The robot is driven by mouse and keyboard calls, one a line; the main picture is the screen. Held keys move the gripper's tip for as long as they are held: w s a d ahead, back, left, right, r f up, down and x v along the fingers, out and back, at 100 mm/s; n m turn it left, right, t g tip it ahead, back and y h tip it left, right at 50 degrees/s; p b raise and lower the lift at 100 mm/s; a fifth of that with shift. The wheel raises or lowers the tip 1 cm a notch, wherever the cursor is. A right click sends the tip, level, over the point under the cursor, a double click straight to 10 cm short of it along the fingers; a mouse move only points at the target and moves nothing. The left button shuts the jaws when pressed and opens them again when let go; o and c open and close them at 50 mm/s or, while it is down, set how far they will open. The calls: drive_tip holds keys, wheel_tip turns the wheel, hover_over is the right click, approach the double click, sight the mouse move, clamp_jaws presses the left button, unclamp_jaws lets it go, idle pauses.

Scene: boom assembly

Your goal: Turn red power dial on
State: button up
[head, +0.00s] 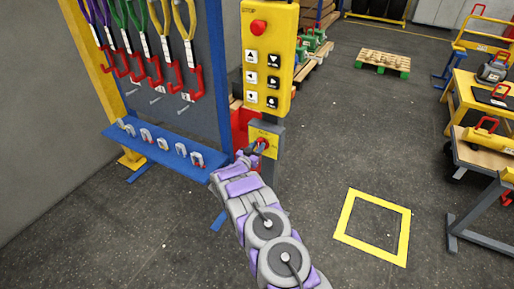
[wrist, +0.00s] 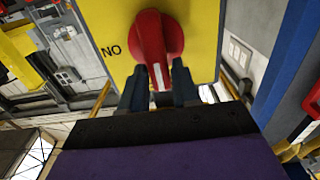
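The red power dial (head: 263,142) sits on a yellow plate (wrist: 200,40) on the grey control post. In the wrist view the dial (wrist: 158,40) is close up, its narrow grip pointing down the picture with a white mark at its lower end. The lettering beside it is upside down and reads as "ON", at the left of the dial. My gripper (wrist: 160,82) has one finger on each side of the lower end of the grip, and both appear to touch it. In the head view my gripper (head: 254,150) is at the dial, partly covering it.
A yellow button panel (head: 268,65) with a red stop button stands above the dial. A blue tool rack (head: 165,155) with hooks and shackles is close on the left. The floor to the right is open, with a yellow square (head: 346,214) marked on it.

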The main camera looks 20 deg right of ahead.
sight(266, 147)
clamp_jaws()
drive_tip(key=m+p, duration=0.1)
drive_tip(key=m, duration=0.1)
drive_tip(key=shift+s+d+r+m+p, duration=0.15)
drive_tip(key=shift+s+m+p, duration=0.05)
drive_tip(key=shift+m+p, duration=0.2)
drive_tip(key=shift+s+d+f+m+p, duration=0.25)
drive_tip(key=shift+f+m+p, duration=0.45)
drive_tip(key=shift+m, duration=1.85)
drive_tip(key=shift+s+d+f+m+p, duration=0.25)
drive_tip(key=shift+m+p, duration=0.8)
drive_tip(key=shift+m, duration=1.45)
drive_tip(key=shift+s+d+f+m+p, duration=0.1)
drive_tip(key=shift+s+f+m+p, duration=0.55)
drive_tip(key=shift+m, duration=1.9)
drive_tip(key=shift+w+p, duration=0.3)
drive_tip(key=shift+o, duration=0.8)
unclamp_jaws()
drive_tip(key=shift+o, duration=1.2)
drive_tip(key=shift+w+r, duration=0.1)
drive_tip(key=shift+r, duration=0.1)
